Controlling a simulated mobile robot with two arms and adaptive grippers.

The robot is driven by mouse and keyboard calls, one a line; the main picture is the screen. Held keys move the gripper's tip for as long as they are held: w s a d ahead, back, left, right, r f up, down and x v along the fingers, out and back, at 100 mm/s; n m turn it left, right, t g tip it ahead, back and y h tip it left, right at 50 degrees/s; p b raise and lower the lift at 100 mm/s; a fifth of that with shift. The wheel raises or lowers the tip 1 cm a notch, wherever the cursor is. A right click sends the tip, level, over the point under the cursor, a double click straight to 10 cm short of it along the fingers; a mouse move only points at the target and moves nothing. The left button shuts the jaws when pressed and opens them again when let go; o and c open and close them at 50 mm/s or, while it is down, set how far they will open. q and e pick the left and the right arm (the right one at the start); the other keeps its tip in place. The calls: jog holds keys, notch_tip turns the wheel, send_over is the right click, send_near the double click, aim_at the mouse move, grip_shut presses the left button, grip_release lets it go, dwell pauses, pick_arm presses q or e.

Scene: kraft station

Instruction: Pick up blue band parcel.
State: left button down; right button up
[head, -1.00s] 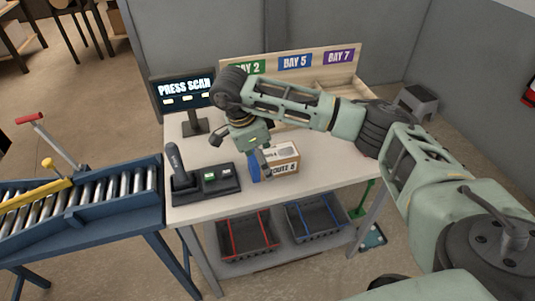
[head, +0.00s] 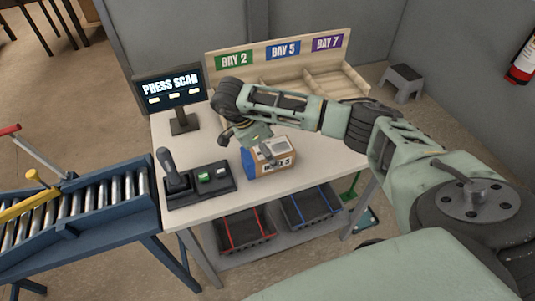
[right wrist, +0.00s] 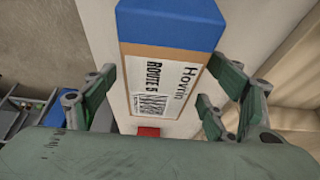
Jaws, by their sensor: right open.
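The blue band parcel is a brown cardboard box with a blue end and a white label. It lies on the white table in the head view (head: 280,168), its blue end to the left. My right gripper (head: 262,146) is open just above the parcel. In the right wrist view the parcel (right wrist: 170,65) extends between the open fingers of the right gripper (right wrist: 178,92), with its "ROUTE 5" label showing. Gaps show between the fingers and the box sides. My left gripper is not in view.
A scanner stand with buttons (head: 205,183) sits left of the parcel. A "PRESS SCAN" screen (head: 172,92) stands behind it. The wooden bay rack (head: 232,61) lines the table's back. A roller conveyor (head: 95,240) is at left. Dark crates (head: 244,240) sit on the lower shelf.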

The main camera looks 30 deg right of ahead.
jog(key=c, duration=1.5)
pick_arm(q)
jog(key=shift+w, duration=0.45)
pick_arm(e)
jog(key=shift+c, duration=0.2)
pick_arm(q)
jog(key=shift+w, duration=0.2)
pick_arm(e)
jog(key=shift+r, duration=0.1)
